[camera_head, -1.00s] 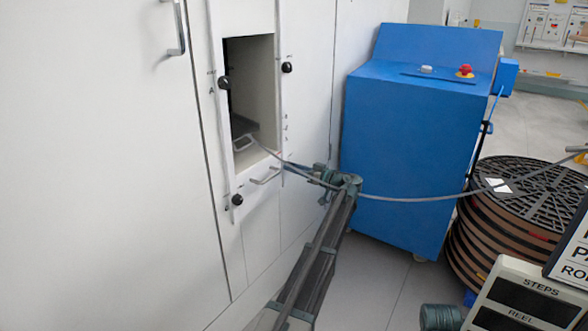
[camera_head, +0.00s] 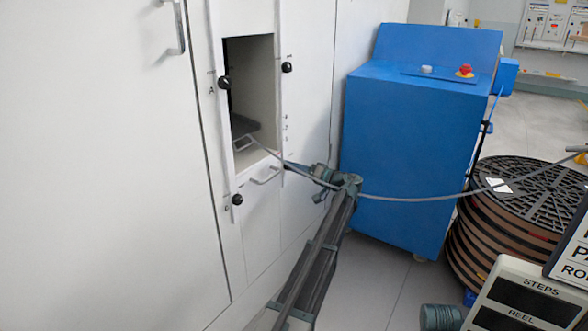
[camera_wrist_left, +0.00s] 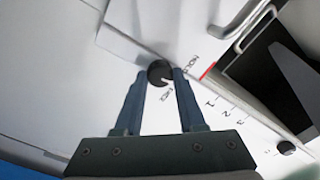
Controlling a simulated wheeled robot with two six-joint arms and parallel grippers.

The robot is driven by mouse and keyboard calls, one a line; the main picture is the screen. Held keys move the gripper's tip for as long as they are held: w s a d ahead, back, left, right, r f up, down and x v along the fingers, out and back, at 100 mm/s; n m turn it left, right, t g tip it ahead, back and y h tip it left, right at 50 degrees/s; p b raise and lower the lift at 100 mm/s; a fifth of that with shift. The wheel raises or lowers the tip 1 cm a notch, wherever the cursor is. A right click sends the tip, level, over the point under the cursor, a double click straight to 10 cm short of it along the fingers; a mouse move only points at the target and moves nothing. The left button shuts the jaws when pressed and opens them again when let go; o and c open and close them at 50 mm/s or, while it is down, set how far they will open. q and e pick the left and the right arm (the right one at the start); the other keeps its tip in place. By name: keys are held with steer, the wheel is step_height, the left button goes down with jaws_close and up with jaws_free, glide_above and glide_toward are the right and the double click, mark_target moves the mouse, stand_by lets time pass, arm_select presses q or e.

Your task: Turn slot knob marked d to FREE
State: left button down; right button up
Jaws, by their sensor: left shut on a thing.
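A black round knob (camera_wrist_left: 158,72) sits on the white panel in the left wrist view. Small lettering that looks like HOLD and FREE is printed beside it; a light mark on the knob's edge lies by FREE. My left gripper (camera_wrist_left: 160,82) is shut on this knob, one finger on each side. In the head view my left gripper (camera_head: 303,171) reaches the panel's lower right, below the opening's side, and hides the knob. The letter d is not readable. My right gripper is not in view.
Other black knobs sit at the panel's upper left (camera_head: 224,83), upper right (camera_head: 288,67) and lower left (camera_head: 237,200). A grey strand (camera_head: 410,198) runs from the opening past my wrist to the right. A blue cabinet (camera_head: 415,140) and stacked reels (camera_head: 530,195) stand right.

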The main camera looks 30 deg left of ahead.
arm_select(q)
steer(key=shift+d+f+m, duration=0.1)
steer(key=shift+m, duration=4.8)
steer(key=c, duration=0.5)
jaws_free()
steer(key=s+d, duration=0.1)
steer(key=d, duration=1.2)
steer(key=shift+d, duration=0.35)
